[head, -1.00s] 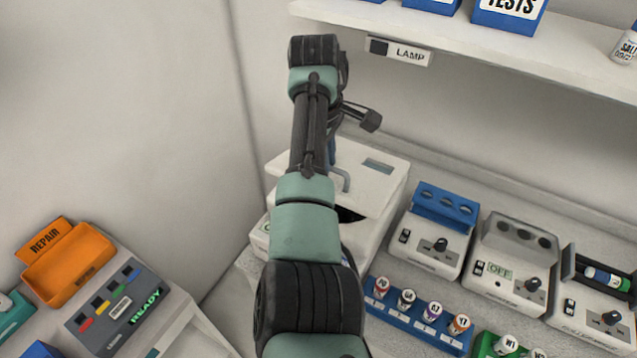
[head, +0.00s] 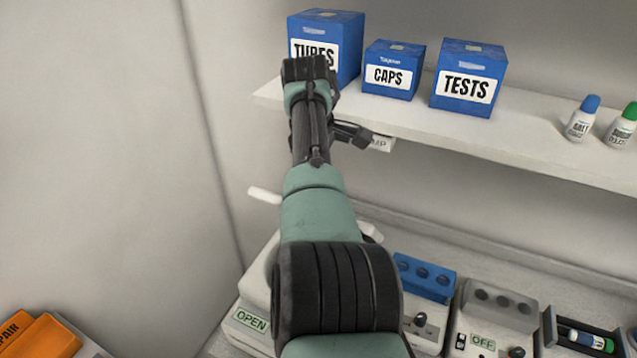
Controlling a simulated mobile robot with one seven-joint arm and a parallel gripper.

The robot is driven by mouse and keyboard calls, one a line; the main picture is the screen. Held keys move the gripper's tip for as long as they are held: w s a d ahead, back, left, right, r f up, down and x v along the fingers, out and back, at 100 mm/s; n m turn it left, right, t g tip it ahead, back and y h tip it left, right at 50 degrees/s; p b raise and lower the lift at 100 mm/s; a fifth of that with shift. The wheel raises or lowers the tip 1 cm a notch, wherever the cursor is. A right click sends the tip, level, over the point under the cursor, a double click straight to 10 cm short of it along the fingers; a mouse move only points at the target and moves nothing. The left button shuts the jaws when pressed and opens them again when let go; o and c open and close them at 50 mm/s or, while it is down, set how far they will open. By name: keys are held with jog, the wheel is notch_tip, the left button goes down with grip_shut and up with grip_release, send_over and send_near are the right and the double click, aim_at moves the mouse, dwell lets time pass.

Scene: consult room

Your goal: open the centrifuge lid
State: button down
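The white centrifuge (head: 262,268) stands at the left end of the counter, mostly hidden behind my arm. Its front shows a green OPEN label (head: 250,319). A white slab edge (head: 264,195) sticks out left of my arm above the body; it looks like the raised lid, but most of it is hidden. My arm reaches up and away over the centrifuge.
A shelf (head: 440,122) above the counter holds blue boxes, including TESTS (head: 468,80) and CAPS (head: 391,70), and small bottles (head: 582,118). A blue-topped device (head: 424,278) and an OFF device (head: 495,312) stand right of the centrifuge.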

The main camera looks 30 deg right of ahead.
jog(key=shift+s+f, duration=0.15)
jog(key=shift+f, duration=0.25)
jog(key=c, duration=1.1)
grip_release()
jog(key=shift+d, duration=0.1)
jog(key=shift+o, duration=1.1)
jog(key=shift+w+d, duration=0.15)
jog(key=shift+w, duration=0.2)
jog(key=shift+s+a+r, duration=0.15)
jog(key=shift+a+r, duration=0.05)
jog(key=shift+r, duration=0.1)
jog(key=b+v, duration=0.3)
jog(key=v, duration=0.9)
jog(key=shift+r+b, duration=0.25)
jog(key=shift+b, duration=0.15)
jog(key=shift+c, duration=0.2)
